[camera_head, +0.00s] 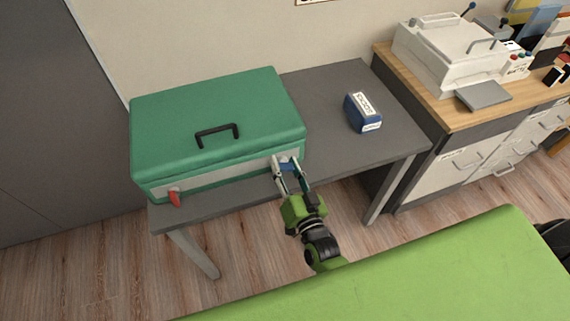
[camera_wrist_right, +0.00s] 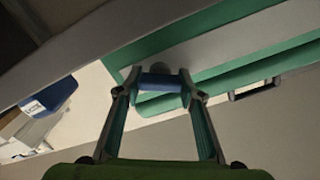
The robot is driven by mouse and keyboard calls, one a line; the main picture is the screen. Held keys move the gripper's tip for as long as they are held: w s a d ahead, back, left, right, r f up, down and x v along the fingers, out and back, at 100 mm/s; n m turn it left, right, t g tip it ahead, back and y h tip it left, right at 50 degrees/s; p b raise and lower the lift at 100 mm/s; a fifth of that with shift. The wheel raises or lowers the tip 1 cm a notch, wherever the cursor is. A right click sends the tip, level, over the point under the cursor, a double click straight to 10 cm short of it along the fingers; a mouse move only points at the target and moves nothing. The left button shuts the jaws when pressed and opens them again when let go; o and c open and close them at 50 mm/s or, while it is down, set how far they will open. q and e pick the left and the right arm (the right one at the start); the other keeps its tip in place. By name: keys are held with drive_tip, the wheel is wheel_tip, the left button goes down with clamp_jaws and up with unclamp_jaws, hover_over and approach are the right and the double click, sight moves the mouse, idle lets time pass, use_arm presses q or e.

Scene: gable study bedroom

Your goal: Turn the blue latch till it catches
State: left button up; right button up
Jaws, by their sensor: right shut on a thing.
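A closed green case (camera_head: 215,125) with a pale band along its front stands on the grey table. The blue latch (camera_wrist_right: 160,83) is at the right end of the case front and lies between my right fingertips in the wrist view. My right gripper (camera_head: 287,165) reaches up to the case front and is shut on the blue latch. In the head view the fingers mostly hide the latch. I cannot tell whether it has caught. A red latch (camera_head: 174,198) hangs at the left end of the front. My left gripper is not in view.
A blue box with a white label (camera_head: 362,113) stands on the grey table (camera_head: 330,140) right of the case. A black handle (camera_head: 217,131) is on the lid. A white machine (camera_head: 447,52) stands on the wooden-topped cabinet. A green surface (camera_head: 430,275) fills the foreground.

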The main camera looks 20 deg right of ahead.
drive_tip(key=m, duration=0.5)
drive_tip(key=shift+f+m, duration=0.1)
drive_tip(key=shift+m, duration=0.2)
drive_tip(key=m, duration=0.2)
drive_tip(key=shift+d+m, duration=0.1)
drive_tip(key=shift+m, duration=0.3)
drive_tip(key=shift+m+b, duration=0.7)
drive_tip(key=shift+m, duration=1.3)
drive_tip(key=o, duration=1.1)
